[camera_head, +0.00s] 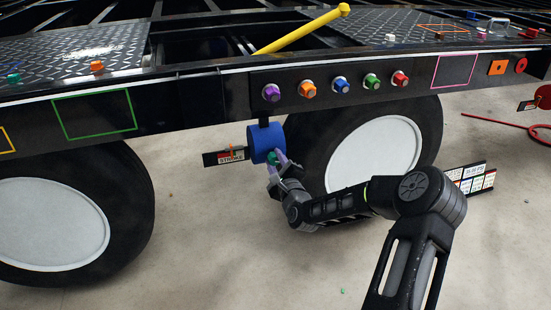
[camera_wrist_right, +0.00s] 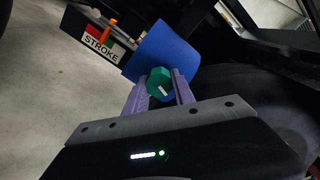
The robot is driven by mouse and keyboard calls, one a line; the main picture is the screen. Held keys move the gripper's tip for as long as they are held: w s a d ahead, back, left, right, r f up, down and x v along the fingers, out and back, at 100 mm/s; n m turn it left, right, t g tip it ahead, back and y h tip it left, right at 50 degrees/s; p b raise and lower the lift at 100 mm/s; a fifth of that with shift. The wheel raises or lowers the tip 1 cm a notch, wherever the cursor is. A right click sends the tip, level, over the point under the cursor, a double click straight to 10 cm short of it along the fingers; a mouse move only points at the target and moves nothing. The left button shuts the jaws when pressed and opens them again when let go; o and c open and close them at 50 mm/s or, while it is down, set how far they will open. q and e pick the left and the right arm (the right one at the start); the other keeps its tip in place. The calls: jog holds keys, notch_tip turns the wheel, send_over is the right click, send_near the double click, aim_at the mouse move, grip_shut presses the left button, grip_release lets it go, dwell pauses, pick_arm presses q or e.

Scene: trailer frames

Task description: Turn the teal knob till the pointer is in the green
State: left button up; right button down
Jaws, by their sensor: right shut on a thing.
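The teal knob (camera_wrist_right: 158,82) is on the front of a blue cylinder (camera_head: 265,143) that hangs under the trailer's side rail. The knob also shows small in the head view (camera_head: 273,158); the cylinder also shows in the wrist view (camera_wrist_right: 165,50). My right gripper (camera_wrist_right: 161,85) is shut on the knob, with a purple finger on each side. A black STROKE plate (camera_head: 212,158) sticks out left of the cylinder. An orange pointer (camera_wrist_right: 109,29) stands over its scale, which has red and green patches; I cannot tell exactly which patch it marks. My left gripper is not in view.
Black trailer tyres (camera_head: 130,200) with white hubs stand either side of the cylinder. Above it, the rail carries purple (camera_head: 271,93), orange, blue, green and red knobs. A yellow bar (camera_head: 300,30) leans over the deck. A chart board (camera_head: 480,178) stands at right. The floor in front is mostly clear.

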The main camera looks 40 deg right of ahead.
aim_at(276, 162)
jog(key=m+p, duration=0.1)
jog(key=m, duration=0.4)
jog(key=shift+a+f+m, duration=0.1)
jog(key=shift+m, duration=0.2)
dwell(0.4)
jog(key=c, duration=1.1)
grip_release()
jog(key=shift+o, duration=0.2)
jog(key=p+v, duration=0.2)
jog(key=v, duration=0.4)
jog(key=shift+s+a+p, duration=0.1)
jog(key=shift+s+p, duration=0.2)
jog(key=shift+p, duration=0.05)
jog(key=shift+s+a, duration=0.25)
jog(key=shift+s, duration=0.3)
